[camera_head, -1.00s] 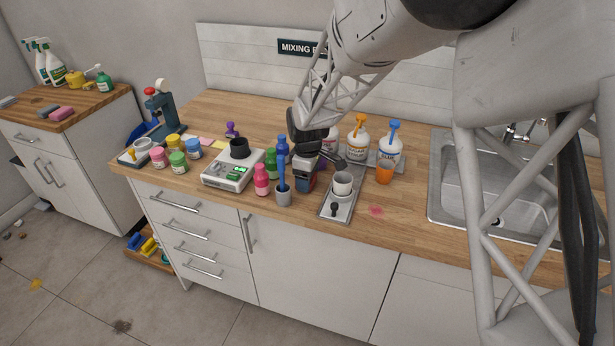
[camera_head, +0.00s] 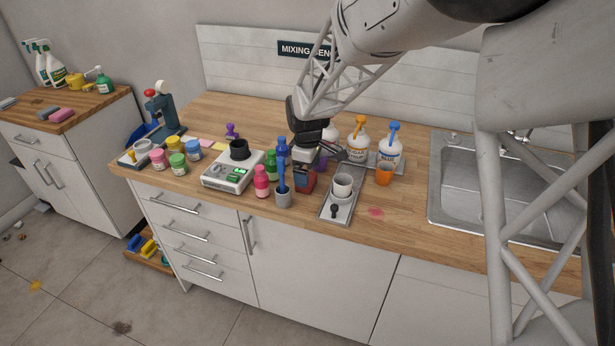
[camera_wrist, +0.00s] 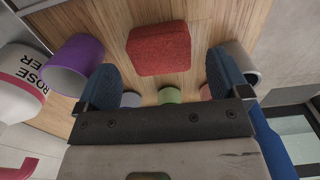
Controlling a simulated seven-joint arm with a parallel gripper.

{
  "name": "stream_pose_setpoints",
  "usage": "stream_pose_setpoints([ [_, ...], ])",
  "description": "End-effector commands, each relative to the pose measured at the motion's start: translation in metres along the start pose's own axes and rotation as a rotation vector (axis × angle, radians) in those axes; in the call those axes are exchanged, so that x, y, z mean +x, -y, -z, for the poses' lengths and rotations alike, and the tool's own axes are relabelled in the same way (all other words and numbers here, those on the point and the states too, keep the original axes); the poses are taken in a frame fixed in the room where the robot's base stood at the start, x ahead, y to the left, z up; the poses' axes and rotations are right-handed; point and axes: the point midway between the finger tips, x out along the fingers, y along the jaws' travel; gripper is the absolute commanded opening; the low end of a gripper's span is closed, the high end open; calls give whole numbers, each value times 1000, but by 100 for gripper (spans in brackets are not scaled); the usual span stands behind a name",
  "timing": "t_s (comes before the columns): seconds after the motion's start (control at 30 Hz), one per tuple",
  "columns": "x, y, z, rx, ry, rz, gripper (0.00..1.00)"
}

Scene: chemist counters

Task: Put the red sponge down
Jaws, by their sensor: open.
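The red sponge (camera_head: 307,184) sits on the wooden counter among bottles and cups, left of the steel tray. In the wrist view the sponge (camera_wrist: 160,48) rests on the wood beyond my fingertips, with a gap on each side. My gripper (camera_head: 308,166) is open just above the sponge, pointing down. Its two blue finger pads also show spread apart in the wrist view (camera_wrist: 163,78), with nothing held between them. In the head view my gripper partly hides the sponge's upper side.
A grey cup (camera_head: 283,199) with a blue tool and a pink bottle (camera_head: 261,183) stand close left. The steel tray (camera_head: 335,215) with white cups is close right. A purple cup (camera_wrist: 75,62) is near one finger. The counter's front right is clear, apart from a red stain (camera_head: 376,212).

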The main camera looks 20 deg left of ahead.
Motion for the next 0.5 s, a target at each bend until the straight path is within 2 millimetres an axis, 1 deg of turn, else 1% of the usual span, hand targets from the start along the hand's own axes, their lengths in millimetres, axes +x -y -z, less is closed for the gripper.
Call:
stream_pose_setpoints([
  [0.03, -9, 0, 0, 0, -2, -2, 94],
  [0.2, -38, -1, 0, 0, -3, -4, 94],
  [0.4, -66, 0, 0, 0, -1, -1, 94],
  [0.5, -76, 0, 0, 0, -1, -2, 94],
])
